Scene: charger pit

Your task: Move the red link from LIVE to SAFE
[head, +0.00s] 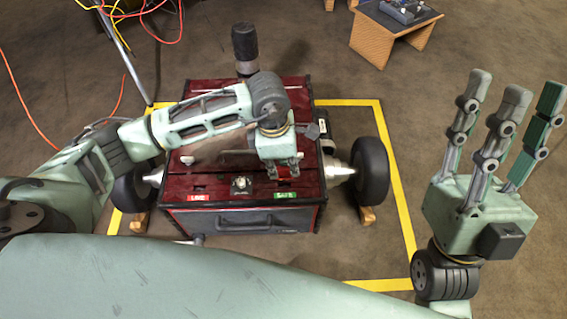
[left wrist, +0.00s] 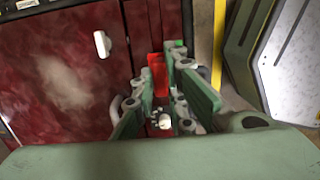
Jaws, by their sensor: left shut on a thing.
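My left gripper (head: 284,172) points down over the right part of the dark red box (head: 240,218), just behind the green SAFE label (head: 285,195). It is shut on the red link (left wrist: 157,72), which shows between its fingers in the left wrist view. The fingers hide most of the link in the head view, and I cannot tell whether it is seated or held just above the box. The red LIVE label (head: 197,198) is on the left of the same front edge, with a small knob (head: 239,186) between the labels. My right gripper (head: 512,105) is open and empty, fingers up, right of the box.
The box has wheels at both sides, including a black right wheel (head: 370,170), and a front handle (head: 243,224). Yellow floor tape (head: 401,210) surrounds it. A wooden stand (head: 390,38) with a device is at the back right. Loose cables lie at the upper left.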

